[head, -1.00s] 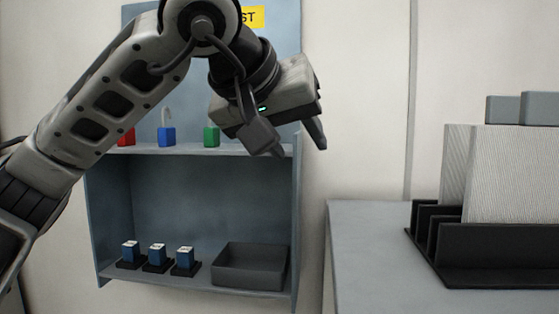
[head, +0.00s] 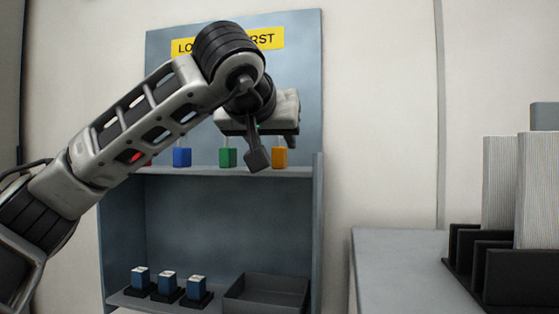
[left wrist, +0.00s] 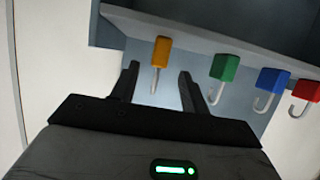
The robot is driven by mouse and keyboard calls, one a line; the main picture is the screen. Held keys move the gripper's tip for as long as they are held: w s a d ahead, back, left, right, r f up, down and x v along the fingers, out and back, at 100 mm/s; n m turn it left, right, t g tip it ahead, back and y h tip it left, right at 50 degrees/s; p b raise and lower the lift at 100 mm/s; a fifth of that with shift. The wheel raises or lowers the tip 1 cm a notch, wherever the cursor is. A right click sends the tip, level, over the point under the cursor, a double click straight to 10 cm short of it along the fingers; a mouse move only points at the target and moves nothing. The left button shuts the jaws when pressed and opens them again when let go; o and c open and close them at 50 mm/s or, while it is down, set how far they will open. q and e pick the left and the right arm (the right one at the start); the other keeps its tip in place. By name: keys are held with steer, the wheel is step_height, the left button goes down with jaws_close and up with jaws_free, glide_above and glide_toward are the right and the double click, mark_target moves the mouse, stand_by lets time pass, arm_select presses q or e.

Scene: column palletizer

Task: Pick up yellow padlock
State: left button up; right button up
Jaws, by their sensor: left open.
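The yellow padlock (head: 279,157) stands at the right end of the upper shelf in the head view. In the left wrist view the yellow padlock (left wrist: 161,51) appears upside down, its shackle reaching into the gap between my fingers. My left gripper (head: 274,150) is open in front of the shelf, close to the yellow padlock. In the left wrist view the left gripper's (left wrist: 157,82) two fingers lie to either side of the shackle, with nothing visibly gripped. I cannot tell how much depth separates them. My right gripper is not in view.
A green padlock (head: 228,157) and a blue padlock (head: 182,157) stand left of the yellow one. A red padlock (left wrist: 305,90) is mostly behind my arm in the head view. Below are several blue blocks and a grey tray (head: 266,304). A grey counter (head: 390,260) stands right.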

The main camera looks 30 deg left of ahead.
mark_target(277, 147)
arm_select(q)
steer(key=x, duration=0.5)
steer(key=shift+w+f+b, duration=0.1)
steer(key=shift+f+b, duration=0.05)
steer(key=shift+b, duration=0.15)
jaws_close()
